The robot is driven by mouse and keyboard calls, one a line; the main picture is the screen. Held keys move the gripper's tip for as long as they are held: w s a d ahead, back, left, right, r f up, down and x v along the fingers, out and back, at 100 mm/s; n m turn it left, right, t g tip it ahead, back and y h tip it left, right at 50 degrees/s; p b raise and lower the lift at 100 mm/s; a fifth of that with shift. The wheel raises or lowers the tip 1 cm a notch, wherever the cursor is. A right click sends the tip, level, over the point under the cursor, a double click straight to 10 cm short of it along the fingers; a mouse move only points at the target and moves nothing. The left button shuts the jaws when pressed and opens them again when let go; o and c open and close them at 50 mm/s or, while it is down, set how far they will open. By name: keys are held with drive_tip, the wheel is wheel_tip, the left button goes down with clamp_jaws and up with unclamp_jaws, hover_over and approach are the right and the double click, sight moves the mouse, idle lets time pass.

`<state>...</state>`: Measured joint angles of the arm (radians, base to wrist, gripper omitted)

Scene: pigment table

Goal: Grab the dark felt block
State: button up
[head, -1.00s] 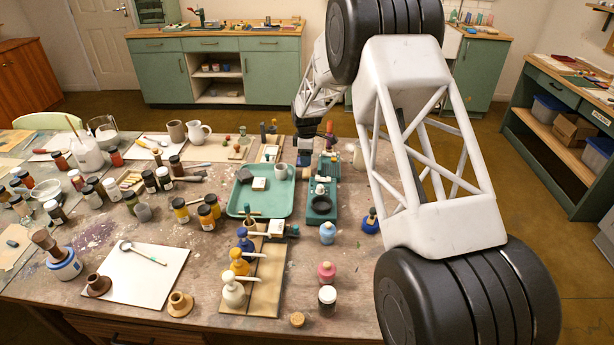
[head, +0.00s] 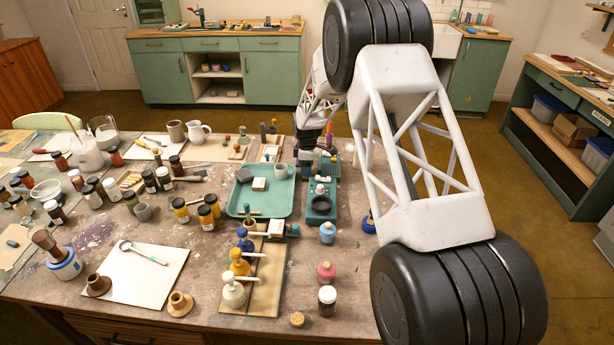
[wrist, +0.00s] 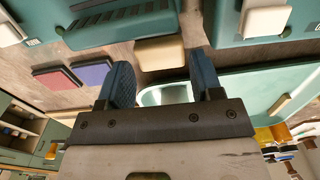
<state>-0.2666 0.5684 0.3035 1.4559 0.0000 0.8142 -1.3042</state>
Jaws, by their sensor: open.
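A small dark block (head: 244,175), which looks like the felt block, lies at the back left of the teal tray (head: 262,210) in the head view. I cannot make it out in the wrist view. My gripper (head: 305,172) is at the tray's back right side, to the right of the dark block and apart from it. In the wrist view my gripper (wrist: 160,72) has its two blue fingers spread with nothing held.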

drive_tip(key=shift+f, duration=1.55)
drive_tip(key=shift+c, duration=0.2)
drive_tip(key=c, duration=0.5)
